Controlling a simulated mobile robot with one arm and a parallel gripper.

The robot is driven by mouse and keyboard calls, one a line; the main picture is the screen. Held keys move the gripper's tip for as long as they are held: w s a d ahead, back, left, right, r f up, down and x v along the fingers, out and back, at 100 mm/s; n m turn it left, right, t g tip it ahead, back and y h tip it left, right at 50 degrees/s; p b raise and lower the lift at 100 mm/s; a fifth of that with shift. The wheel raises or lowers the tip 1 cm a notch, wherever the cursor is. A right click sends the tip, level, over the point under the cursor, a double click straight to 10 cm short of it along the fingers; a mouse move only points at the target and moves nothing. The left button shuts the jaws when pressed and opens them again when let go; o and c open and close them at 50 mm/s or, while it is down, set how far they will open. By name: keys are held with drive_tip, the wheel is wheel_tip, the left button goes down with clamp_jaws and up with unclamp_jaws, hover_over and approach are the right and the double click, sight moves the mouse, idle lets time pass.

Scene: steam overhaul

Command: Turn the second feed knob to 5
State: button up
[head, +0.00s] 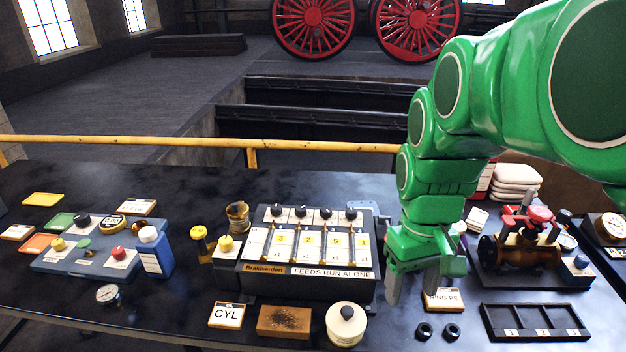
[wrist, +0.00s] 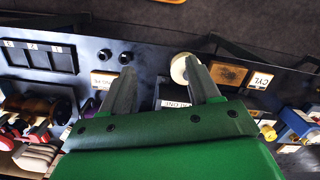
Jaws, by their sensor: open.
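The feed box (head: 305,284) stands on the dark bench in the head view, labelled "FEEDS RUN ALONE". Several black knobs line its top back edge; the second feed knob (head: 302,211) is second from the left. The yellow tags below the knobs seem to read 3, 2, 5 and 1 from left to right, with 2 under the second knob. My gripper (head: 413,287) points down, open and empty, right of the box and apart from the knobs. In the wrist view my gripper (wrist: 162,76) has spread fingers; the box's label (wrist: 176,103) shows between them, the knobs hidden.
A white round pot (head: 346,325), a brown block (head: 284,322) and a CYL card (head: 227,315) lie before the box. A valve assembly (head: 522,250) and a black tray (head: 535,323) stand right. A blue panel (head: 85,262) stands left. A yellow rail (head: 200,142) runs behind the bench.

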drive_tip(key=w+a+r+n, duration=0.1)
drive_tip(key=w+a+n, duration=0.25)
drive_tip(key=w, duration=0.55)
drive_tip(key=w+a+n, duration=0.2)
drive_tip(key=w+a, duration=0.2)
drive_tip(key=w, duration=0.6)
drive_tip(key=n+t, duration=0.1)
drive_tip(key=n, duration=0.6)
hover_over(302, 208)
drive_tip(key=f, duration=0.5)
drive_tip(key=shift+s+d+f, duration=0.2)
drive_tip(key=shift+f, duration=0.05)
drive_tip(key=shift+w+a+f, duration=0.2)
drive_tip(key=shift+a, duration=0.05)
drive_tip(key=shift+f, duration=3.8)
drive_tip(key=c, duration=1)
drive_tip(key=shift+c, duration=0.2)
